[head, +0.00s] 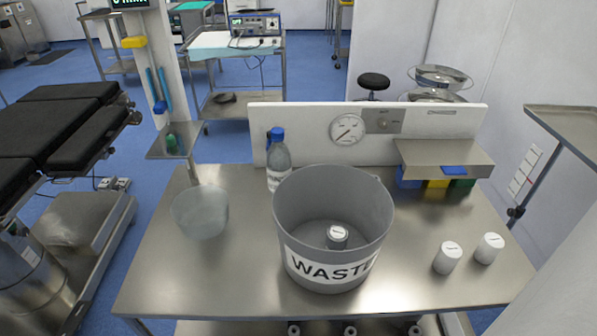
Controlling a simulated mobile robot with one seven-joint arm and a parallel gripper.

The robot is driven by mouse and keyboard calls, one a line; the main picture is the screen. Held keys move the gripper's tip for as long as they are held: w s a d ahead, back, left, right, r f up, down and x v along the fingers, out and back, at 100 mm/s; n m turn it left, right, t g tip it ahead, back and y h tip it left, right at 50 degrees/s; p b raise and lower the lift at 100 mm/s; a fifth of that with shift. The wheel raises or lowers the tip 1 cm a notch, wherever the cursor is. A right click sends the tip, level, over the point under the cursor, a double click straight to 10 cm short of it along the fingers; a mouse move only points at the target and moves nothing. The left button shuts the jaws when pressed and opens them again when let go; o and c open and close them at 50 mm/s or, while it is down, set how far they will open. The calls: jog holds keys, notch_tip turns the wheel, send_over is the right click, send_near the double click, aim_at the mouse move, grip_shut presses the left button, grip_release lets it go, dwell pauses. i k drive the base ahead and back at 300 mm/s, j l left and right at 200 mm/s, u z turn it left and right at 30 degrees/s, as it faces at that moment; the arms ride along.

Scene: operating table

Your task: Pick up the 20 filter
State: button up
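Two small white cylinders (447,258) and (489,248) stand upright near the right end of the metal table (170,270). Each has a small dark label on its top, too small to read. A third cylinder (337,237), with a labelled white top, sits inside the grey waste bucket (338,205). These look like the filters, but I cannot tell which is the 20 filter. My gripper is not in view.
The bucket stands mid-table. A clear bowl (200,213) is left of it, and a blue-capped bottle (279,165) is behind it. A gauge panel (400,130) and a metal shelf (442,155) with coloured bins line the back. The table's front left is clear.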

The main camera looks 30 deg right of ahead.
aim_at(491, 244)
jog(key=k+l, duration=0.1)
jog(key=k, duration=0.5)
jog(key=l+z, duration=0.1)
jog(key=z, duration=1.1)
jog(key=i+l+z, duration=0.1)
jog(key=i+z, duration=0.25)
jog(key=k+u, duration=0.45)
jog(key=i, duration=0.55)
